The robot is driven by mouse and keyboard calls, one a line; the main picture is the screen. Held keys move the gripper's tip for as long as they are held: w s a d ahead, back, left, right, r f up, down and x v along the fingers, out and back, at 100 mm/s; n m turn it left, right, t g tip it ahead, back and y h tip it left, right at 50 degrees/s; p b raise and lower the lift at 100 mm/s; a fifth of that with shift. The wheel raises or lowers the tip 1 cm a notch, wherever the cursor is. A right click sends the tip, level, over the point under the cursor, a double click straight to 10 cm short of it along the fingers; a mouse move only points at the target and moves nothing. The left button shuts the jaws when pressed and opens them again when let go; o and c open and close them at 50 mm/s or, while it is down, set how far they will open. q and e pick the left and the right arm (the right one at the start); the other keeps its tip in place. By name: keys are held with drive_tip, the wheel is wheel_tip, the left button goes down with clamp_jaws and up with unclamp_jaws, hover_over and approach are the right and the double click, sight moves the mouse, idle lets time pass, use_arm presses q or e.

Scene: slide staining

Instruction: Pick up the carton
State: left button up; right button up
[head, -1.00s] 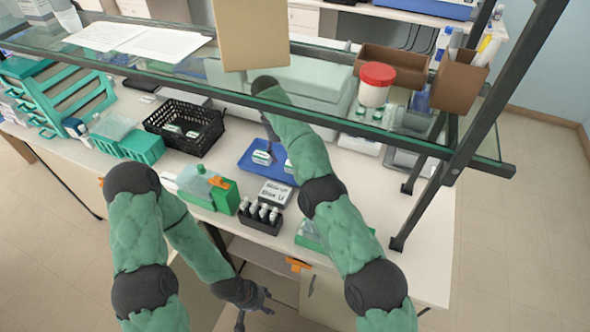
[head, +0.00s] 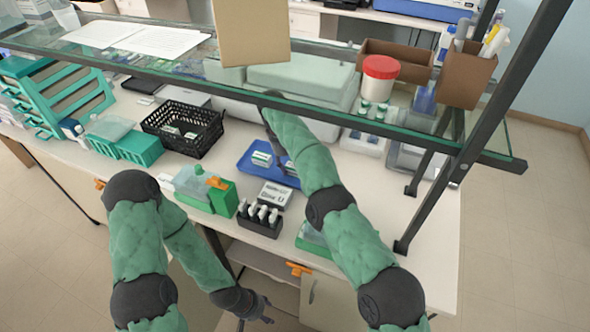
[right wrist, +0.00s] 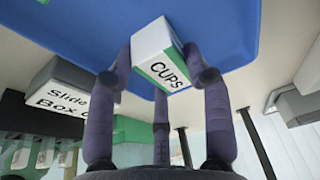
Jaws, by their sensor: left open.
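A small white and green carton labelled CUPS (right wrist: 162,62) is between the fingers of my right gripper (right wrist: 158,58) in the right wrist view. The fingertips touch it on both sides. The blue tray (right wrist: 85,22) is right behind it; I cannot tell whether the carton is clear of the tray. In the head view, my right arm largely hides this carton and the gripper. Another white and green carton (head: 261,159) sits on the tray (head: 250,170), left of my arm. My left gripper (head: 262,312) is open and empty, low in front of the bench.
A black basket (head: 183,127) stands to the left. A slide box (head: 275,194), a black rack of bottles (head: 260,219) and a green container (head: 206,188) stand near the front edge.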

idle(0.4)
wheel_tip(320, 180, up, 4)
drive_tip(key=p, duration=0.4)
drive_tip(key=shift+f, duration=0.25)
drive_tip(key=d+b, duration=0.2)
drive_tip(key=shift+s+f+b, duration=0.2)
drive_tip(key=shift+s+b, duration=0.05)
drive_tip(key=shift+b, duration=0.15)
drive_tip(key=d+b, duration=0.1)
drive_tip(key=d, duration=0.1)
drive_tip(key=s+d+b, duration=0.1)
drive_tip(key=d+b, duration=0.1)
drive_tip(key=s+d+b, duration=0.1)
drive_tip(key=b, duration=0.1)
drive_tip(key=shift+s+d, duration=0.1)
drive_tip(key=shift+d, duration=0.3)
drive_tip(key=s+d+b, duration=0.1)
drive_tip(key=d, duration=0.1)
drive_tip(key=s+d+b, duration=0.1)
drive_tip(key=d, duration=0.2)
drive_tip(key=s+d+b, duration=0.1)
drive_tip(key=d, duration=0.2)
drive_tip(key=shift+r+b, duration=0.1)
drive_tip(key=shift+b, duration=0.3)
drive_tip(key=shift+s+d, duration=0.15)
drive_tip(key=shift+d, duration=0.45)
drive_tip(key=shift+a, duration=0.1)
